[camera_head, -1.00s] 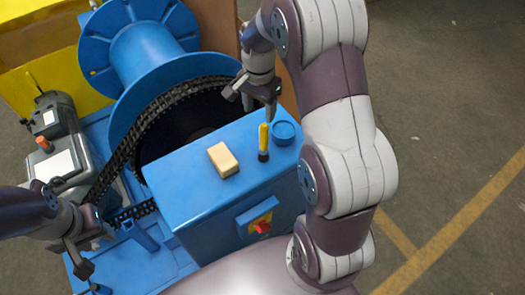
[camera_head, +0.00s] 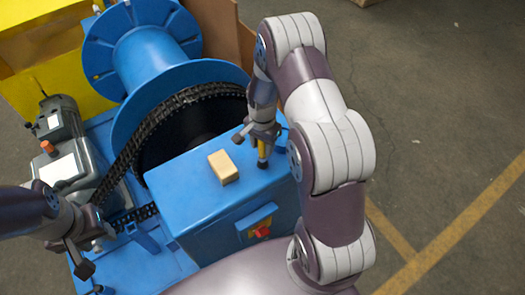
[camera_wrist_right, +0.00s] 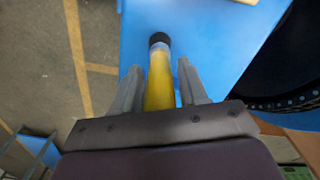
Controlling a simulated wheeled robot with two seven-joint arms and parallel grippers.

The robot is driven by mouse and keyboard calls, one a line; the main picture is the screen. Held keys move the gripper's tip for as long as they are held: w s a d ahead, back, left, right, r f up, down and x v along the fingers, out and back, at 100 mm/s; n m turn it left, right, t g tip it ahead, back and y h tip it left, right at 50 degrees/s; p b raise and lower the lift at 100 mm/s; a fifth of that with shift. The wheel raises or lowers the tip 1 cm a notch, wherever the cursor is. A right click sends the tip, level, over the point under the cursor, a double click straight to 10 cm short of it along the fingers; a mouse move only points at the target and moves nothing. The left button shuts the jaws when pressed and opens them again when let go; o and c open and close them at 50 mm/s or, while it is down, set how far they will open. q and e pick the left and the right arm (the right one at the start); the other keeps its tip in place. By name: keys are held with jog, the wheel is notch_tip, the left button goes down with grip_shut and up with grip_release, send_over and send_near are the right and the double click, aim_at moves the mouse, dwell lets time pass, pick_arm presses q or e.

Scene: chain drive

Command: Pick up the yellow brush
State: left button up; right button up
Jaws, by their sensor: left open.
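The yellow brush (camera_head: 262,148) stands upright, dark end down, on the blue box top, under my right gripper (camera_head: 263,138). In the right wrist view the yellow handle (camera_wrist_right: 159,92) lies between the two grey fingers of my right gripper (camera_wrist_right: 160,82), and the dark end (camera_wrist_right: 159,40) shows beyond them against the blue surface. The fingers are on either side of the handle with very narrow gaps at most; I cannot tell whether they press on it. My left gripper (camera_head: 97,251) is open and empty at the lower left, far from the brush.
A tan block (camera_head: 223,167) lies on the blue box (camera_head: 190,190) to the left of the brush. A chain (camera_head: 140,140) and a big blue spool (camera_head: 150,55) stand behind. A grey motor (camera_head: 65,150) is at the left. Open floor (camera_head: 440,120) lies to the right.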

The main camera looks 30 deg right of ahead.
jog(key=c, duration=0.5)
grip_shut()
